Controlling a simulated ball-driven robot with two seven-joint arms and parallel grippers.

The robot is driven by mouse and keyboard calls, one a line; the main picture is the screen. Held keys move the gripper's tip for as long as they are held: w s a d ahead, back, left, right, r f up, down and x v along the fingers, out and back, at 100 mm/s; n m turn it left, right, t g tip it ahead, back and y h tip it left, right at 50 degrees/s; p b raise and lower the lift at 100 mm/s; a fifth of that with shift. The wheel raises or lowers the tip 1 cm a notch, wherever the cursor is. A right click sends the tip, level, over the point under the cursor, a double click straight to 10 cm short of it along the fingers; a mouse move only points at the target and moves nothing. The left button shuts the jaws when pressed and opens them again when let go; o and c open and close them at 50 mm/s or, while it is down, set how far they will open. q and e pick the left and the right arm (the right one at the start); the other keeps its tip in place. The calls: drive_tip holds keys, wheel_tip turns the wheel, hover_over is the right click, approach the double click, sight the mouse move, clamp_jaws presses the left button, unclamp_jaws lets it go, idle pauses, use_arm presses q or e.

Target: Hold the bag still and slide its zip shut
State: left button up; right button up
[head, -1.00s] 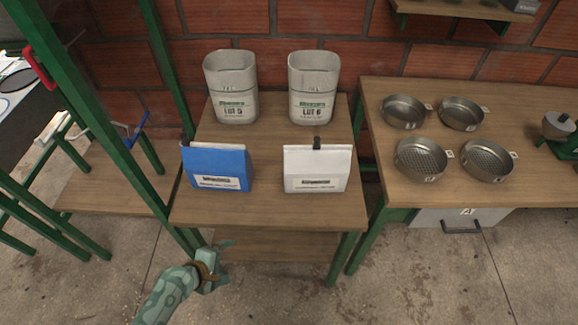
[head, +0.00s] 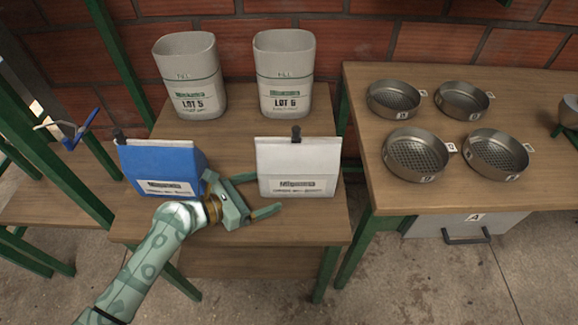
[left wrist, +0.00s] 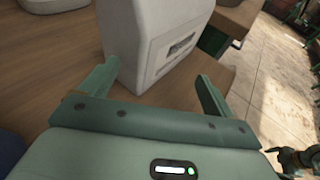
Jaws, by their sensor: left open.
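A white bag (head: 298,165) with a label stands upright on the wooden table. A dark tab (head: 296,135), seemingly the zip slider, sits near the middle of its top edge. A blue bag (head: 160,165) stands to its left, its dark tab (head: 119,136) at the left end of the top. My left gripper (head: 265,194) is open and empty, low in front of the gap between the bags. In the left wrist view the white bag (left wrist: 160,42) rises beyond and between the open fingers, apparently untouched. A dark shape (left wrist: 296,160), probably my right gripper, shows at that view's lower right.
Two tall grey containers, LOT 5 (head: 190,75) and LOT 6 (head: 283,75), stand behind the bags. Several round metal sieves sit on the right table (head: 380,195). Green posts (head: 118,50) rise at left. The front right of the middle table is bare.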

sight(263, 189)
use_arm(q)
drive_tip(key=w+f, duration=0.1)
drive_tip(key=w+d+f+b, duration=0.1)
drive_tip(key=shift+w+f, duration=0.15)
drive_tip(key=shift+w, duration=0.25)
drive_tip(key=shift+r+b+x, duration=0.1)
drive_tip(key=shift+b+x, duration=0.25)
drive_tip(key=shift+x, duration=0.95)
drive_tip(key=shift+r+b+x, duration=0.15)
drive_tip(key=shift+b+x, duration=0.15)
drive_tip(key=shift+x, duration=1)
drive_tip(key=shift+s+d, duration=0.15)
drive_tip(key=shift+d, duration=0.05)
use_arm(e)
drive_tip(key=shift+s+a+f, duration=0.15)
drive_tip(key=shift+a+f, duration=0.1)
drive_tip(key=shift+f, duration=0.35)
drive_tip(key=shift+s+a+f, duration=0.1)
drive_tip(key=shift+a+f, duration=0.1)
drive_tip(key=shift+f, duration=0.35)
